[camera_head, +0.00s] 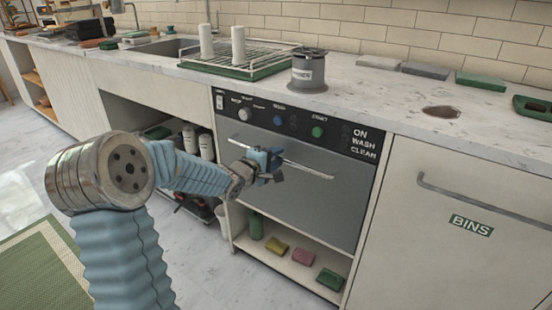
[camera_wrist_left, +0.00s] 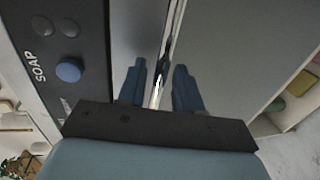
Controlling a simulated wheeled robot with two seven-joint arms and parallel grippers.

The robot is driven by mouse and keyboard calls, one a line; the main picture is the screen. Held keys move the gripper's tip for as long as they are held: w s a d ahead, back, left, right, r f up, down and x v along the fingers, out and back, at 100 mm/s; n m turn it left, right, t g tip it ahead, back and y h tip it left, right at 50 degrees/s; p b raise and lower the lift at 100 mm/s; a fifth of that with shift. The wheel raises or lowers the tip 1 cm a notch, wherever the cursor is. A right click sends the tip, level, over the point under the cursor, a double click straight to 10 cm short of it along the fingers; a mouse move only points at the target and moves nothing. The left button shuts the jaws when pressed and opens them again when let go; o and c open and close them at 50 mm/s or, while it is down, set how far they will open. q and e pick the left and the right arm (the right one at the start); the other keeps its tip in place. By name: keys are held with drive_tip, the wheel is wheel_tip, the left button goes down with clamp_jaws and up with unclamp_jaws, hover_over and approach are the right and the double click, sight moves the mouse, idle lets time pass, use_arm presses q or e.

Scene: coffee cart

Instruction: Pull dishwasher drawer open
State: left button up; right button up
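The dishwasher drawer front (camera_head: 310,205) is a flat grey metal panel below a black control strip, and it looks closed. A thin bar handle (camera_head: 310,171) runs across its upper part. In the left wrist view, my left gripper's two blue fingers (camera_wrist_left: 160,88) stand apart on either side of the shiny handle (camera_wrist_left: 172,35). Gaps show between the bar and the fingers, and I see no clear grip. The fingers hide part of the handle in the head view. My right gripper is not in view.
The control strip (camera_head: 290,122) has knobs and coloured buttons. An open shelf below holds sponges (camera_head: 303,256). A bins cabinet (camera_head: 455,255) stands at right. The counter (camera_head: 385,105) above carries a grey canister (camera_head: 308,72) and a dish rack (camera_head: 238,62). The floor in front shows free room.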

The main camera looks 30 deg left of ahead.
use_arm(q)
drive_tip(key=shift+w, duration=0.3)
clamp_jaws()
drive_tip(key=shift+d+f, duration=0.1)
